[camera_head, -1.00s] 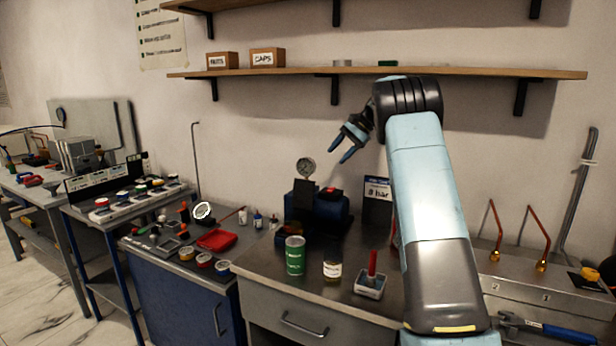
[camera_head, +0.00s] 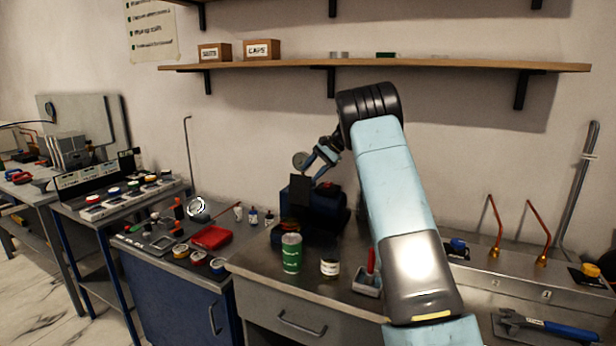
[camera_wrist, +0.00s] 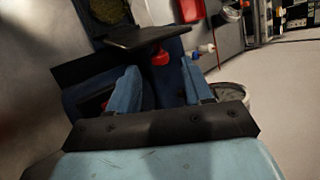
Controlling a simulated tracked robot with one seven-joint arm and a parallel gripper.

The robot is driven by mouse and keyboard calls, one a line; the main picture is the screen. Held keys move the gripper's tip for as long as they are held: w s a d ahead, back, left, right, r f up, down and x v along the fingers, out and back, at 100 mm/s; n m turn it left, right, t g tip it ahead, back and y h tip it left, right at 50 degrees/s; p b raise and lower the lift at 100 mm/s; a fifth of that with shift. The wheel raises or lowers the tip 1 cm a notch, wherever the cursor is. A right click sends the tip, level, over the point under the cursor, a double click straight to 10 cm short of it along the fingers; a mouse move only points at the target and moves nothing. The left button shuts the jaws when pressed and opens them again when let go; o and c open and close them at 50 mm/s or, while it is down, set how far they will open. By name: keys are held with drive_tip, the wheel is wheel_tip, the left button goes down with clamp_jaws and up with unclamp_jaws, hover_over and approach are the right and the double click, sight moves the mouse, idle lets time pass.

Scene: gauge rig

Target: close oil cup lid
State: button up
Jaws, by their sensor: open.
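A dark blue rig (camera_head: 325,211) stands at the back of the grey bench. A flat black plate (camera_head: 299,190) stands up at its left side, below the round gauge (camera_head: 300,160). I cannot tell for sure whether this plate is the oil cup lid. In the wrist view the black plate (camera_wrist: 135,38) lies just beyond my fingertips, with a red knob (camera_wrist: 160,57) near its edge. My gripper (camera_head: 318,173) is open and empty, above the rig and just right of the plate. Its two blue fingers also show in the wrist view (camera_wrist: 160,68). The cup itself is hidden.
A green can (camera_head: 291,254), a pale-labelled jar (camera_head: 330,263) and a tray with a red-handled tool (camera_head: 367,280) stand in front of the rig. A red tray (camera_head: 212,237) lies on the left bench. A shelf (camera_head: 380,67) runs above. My arm covers the right of the bench.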

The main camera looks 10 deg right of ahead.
sight(301, 190)
drive_tip(key=shift+x, duration=1.25)
clamp_jaws()
